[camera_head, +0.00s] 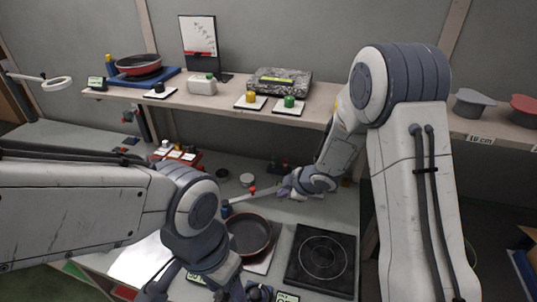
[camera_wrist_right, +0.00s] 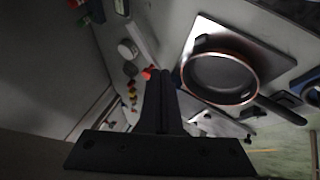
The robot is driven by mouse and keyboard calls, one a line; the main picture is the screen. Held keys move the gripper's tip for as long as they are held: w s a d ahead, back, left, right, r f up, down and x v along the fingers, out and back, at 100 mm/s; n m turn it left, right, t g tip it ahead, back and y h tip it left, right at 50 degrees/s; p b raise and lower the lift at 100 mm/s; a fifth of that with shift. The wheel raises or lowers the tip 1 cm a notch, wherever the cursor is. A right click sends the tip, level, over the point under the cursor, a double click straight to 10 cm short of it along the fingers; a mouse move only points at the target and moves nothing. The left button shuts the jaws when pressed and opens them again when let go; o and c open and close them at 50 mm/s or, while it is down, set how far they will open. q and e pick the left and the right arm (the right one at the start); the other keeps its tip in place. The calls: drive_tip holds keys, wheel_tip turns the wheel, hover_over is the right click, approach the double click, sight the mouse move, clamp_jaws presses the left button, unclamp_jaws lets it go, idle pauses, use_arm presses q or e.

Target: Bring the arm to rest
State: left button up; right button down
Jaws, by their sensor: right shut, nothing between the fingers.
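My right arm comes down from the right in the head view, and its gripper (camera_head: 285,188) is low over the back of the work table. In the right wrist view its fingers (camera_wrist_right: 160,75) are together with nothing between them. The dark pan (camera_head: 250,234) with a copper-coloured rim is apart from the fingers; it also shows in the right wrist view (camera_wrist_right: 220,76) on a pale plate (camera_wrist_right: 203,28). My left arm reaches in from the left, and its gripper (camera_head: 200,290) is at the bottom edge, partly cut off, so its jaws are unclear.
A black hob (camera_head: 322,258) is right of the pan. A shelf (camera_head: 225,96) behind bears a red pan (camera_head: 138,64), a white box (camera_head: 202,86) and a grey device (camera_head: 280,82). A grey lid-like piece (camera_head: 472,103) and a red one (camera_head: 525,109) are at far right. Small items crowd the table's back.

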drive_tip(key=s+a+r+m+h, duration=0.2)
drive_tip(key=s+r+m+h, duration=0.15)
drive_tip(key=s+r, duration=0.4)
drive_tip(key=s+a+r+m+g, duration=0.1)
drive_tip(key=s+r+m+g, duration=0.1)
drive_tip(key=s, duration=1)
drive_tip(key=s+a+r+m+g, duration=0.1)
drive_tip(key=s+r+m+g, duration=0.2)
drive_tip(key=s, duration=1)
drive_tip(key=shift+s+a+r+g, duration=0.2)
drive_tip(key=shift+a+r+g, duration=0.2)
drive_tip(key=shift+g, duration=0.2)
